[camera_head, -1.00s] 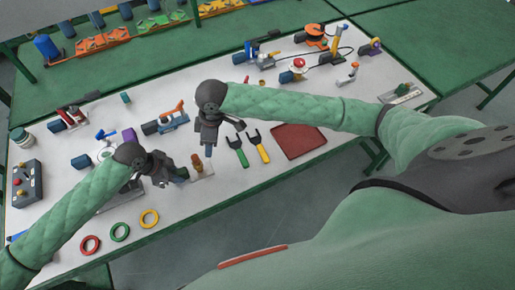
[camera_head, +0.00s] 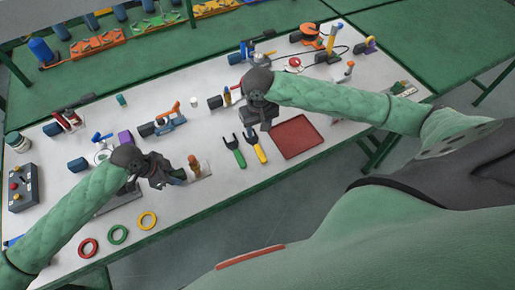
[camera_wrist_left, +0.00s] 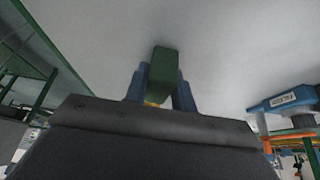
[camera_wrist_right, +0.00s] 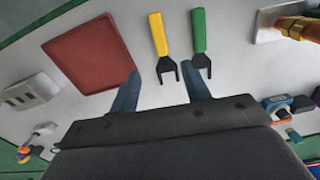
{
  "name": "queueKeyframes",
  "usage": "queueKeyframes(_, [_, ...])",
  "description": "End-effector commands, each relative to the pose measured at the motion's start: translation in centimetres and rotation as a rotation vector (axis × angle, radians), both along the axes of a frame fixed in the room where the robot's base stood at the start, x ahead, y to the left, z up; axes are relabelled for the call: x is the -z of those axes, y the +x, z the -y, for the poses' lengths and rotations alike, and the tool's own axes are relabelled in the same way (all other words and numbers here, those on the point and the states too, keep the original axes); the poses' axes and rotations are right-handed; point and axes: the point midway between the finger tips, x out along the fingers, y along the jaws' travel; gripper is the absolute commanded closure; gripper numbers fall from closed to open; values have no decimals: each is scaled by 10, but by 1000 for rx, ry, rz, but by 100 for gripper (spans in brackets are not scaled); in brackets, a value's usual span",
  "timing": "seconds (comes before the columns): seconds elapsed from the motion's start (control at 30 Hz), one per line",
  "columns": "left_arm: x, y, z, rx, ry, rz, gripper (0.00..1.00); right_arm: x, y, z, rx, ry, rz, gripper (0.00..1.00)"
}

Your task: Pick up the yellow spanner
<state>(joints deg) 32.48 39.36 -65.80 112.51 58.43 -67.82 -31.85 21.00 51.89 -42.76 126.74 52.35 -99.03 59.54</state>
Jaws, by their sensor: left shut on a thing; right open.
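The yellow spanner (camera_head: 260,152) lies on the white table between the green spanner (camera_head: 237,152) and the red tray. Its dark forked end points to the back. In the right wrist view the yellow spanner (camera_wrist_right: 158,40) lies flat, with its fork between the open fingers. My right gripper (camera_wrist_right: 160,95) is open and empty, above the table near the spanners' forked ends; in the head view it (camera_head: 262,125) is just behind the yellow spanner. My left gripper (camera_head: 180,180) is shut on a green block (camera_wrist_left: 165,65), with a bit of yellow below it.
The red tray (camera_head: 296,137) lies right of the yellow spanner. The green spanner (camera_wrist_right: 199,35) lies close beside it. A control box (camera_head: 23,187) stands at the left end.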

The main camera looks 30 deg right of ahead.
Motion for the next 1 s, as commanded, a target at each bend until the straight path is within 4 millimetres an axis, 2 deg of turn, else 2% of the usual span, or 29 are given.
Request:
queueKeyframes(0.2, [0,0,0,0,0,0,100,36,0,0,-2,0,-2,53])
queueKeyframes(0.3, [0,0,0,0,0,0,100,48,0,-1,-2,2,-2,53])
queueKeyframes(0.63, [0,0,0,0,-1,0,100,66,2,-1,-3,1,-1,53])
queueKeyframes(0.9, [0,0,0,0,-1,0,100,101,6,-1,-3,0,-2,53])
queueKeyframes(1.0, [0,0,0,0,-1,0,100,108,7,-1,-3,2,0,53])
